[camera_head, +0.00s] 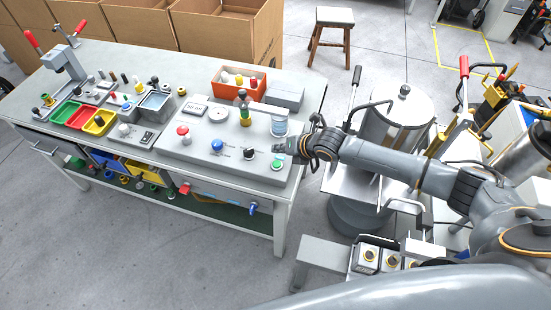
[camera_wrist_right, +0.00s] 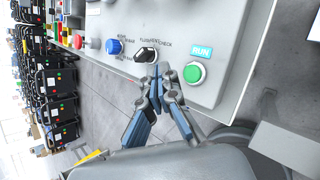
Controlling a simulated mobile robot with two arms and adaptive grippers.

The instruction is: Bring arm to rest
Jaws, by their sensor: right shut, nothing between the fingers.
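My right gripper (camera_head: 285,147) reaches in from the right over the right end of the control panel (camera_head: 182,147) on the workbench. In the right wrist view the right gripper (camera_wrist_right: 160,72) is shut and empty, with its fingertips close to the black knob (camera_wrist_right: 146,54) and the green button (camera_wrist_right: 194,72) under the RUN label. I cannot tell whether the tips touch the panel. The green button also shows in the head view (camera_head: 277,165), just below the gripper. My left gripper is not in view.
The workbench (camera_head: 262,222) carries red, green and yellow trays, an orange box (camera_head: 238,84) and a test rig. A metal cylinder (camera_head: 400,110) with levers stands right of the bench, near my right arm. Cardboard boxes and a stool (camera_head: 331,35) are behind. Grey floor is clear in front.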

